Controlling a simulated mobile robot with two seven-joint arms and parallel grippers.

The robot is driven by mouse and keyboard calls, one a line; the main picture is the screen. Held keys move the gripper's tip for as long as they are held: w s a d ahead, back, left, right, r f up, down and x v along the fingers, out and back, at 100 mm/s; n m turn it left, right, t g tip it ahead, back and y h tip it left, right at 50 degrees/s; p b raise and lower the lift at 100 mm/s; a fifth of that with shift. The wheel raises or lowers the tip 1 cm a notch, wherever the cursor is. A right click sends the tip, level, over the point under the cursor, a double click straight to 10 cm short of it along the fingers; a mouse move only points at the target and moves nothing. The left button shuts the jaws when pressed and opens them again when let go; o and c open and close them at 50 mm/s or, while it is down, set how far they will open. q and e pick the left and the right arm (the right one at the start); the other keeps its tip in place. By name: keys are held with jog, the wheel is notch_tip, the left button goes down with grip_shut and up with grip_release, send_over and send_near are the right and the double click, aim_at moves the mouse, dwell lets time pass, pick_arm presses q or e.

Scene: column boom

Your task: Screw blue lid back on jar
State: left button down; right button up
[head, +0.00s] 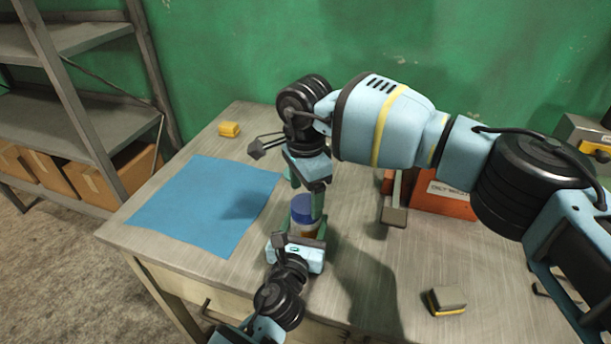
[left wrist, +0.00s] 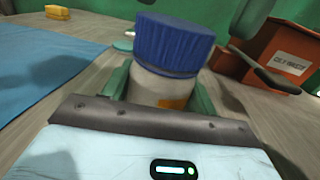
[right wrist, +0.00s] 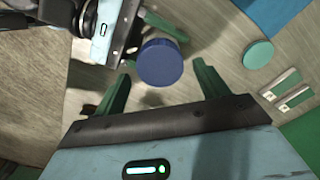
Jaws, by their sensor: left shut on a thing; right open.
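The jar (head: 303,231) stands upright on the table with the blue lid (head: 302,211) on its top. In the left wrist view the jar body (left wrist: 158,88) is white with an orange label, and the blue lid (left wrist: 174,43) sits on its mouth. I cannot tell how tightly it is threaded. My left gripper (head: 299,240) is shut on the jar body, low down, from the near side. My right gripper (head: 305,194) is open above, pointing down. In the right wrist view the round blue lid (right wrist: 160,63) lies between its spread green fingers, with gaps at both sides.
A blue mat (head: 205,205) lies left of the jar, with a yellow block (head: 229,129) behind it. An orange bin (head: 443,201) with a label stands at the right. A yellow-grey block (head: 446,300) lies front right. A teal round thing (right wrist: 258,54) is near the jar.

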aim_at(306, 203)
jog(key=shift+f, duration=1.5)
jog(key=c, duration=1)
jog(key=m, duration=0.6)
jog(key=shift+m, duration=0.4)
jog(key=m, duration=0.4)
jog(key=shift+m, duration=0.3)
jog(key=m, duration=0.3)
jog(key=o, duration=1.2)
